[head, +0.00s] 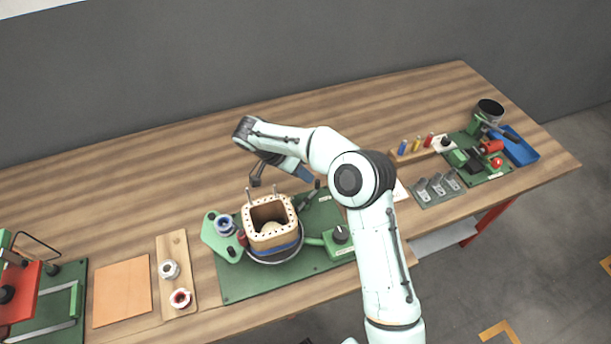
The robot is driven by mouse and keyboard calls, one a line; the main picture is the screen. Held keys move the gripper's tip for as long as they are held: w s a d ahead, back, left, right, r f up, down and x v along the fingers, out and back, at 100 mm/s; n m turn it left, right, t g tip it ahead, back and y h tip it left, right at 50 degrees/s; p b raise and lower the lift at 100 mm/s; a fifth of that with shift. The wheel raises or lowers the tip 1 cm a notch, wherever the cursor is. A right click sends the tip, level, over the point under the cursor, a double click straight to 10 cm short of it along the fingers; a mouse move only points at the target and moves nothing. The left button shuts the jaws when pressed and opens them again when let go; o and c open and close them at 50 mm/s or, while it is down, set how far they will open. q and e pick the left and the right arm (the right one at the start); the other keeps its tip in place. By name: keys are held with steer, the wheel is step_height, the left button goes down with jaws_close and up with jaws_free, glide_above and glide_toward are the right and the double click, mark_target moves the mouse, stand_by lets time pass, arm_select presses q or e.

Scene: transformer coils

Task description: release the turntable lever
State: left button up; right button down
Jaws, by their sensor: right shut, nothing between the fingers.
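A square tan coil former (252,234) with a row of holes around its rim stands on the round turntable (275,260), on a green base plate (240,288). A green block with a black knob (340,234) sits to its right, with a green bar reaching toward the turntable. A small dark lever-like part (309,196) shows behind right of the former. I cannot tell which part is the turntable lever. My right gripper (256,181) is shut and empty, above and behind the former. My left gripper is not in view.
A green bracket with a blue-white spool (225,224) stands left of the former. Further left are a wooden strip (175,246) with two small cups and an orange-tan sheet (122,291). Tools, a blue tray (520,148) and a dark pot (490,110) lie at right. The back left is clear.

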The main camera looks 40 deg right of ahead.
mark_target(318, 180)
steer(key=shift+s, duration=0.2)
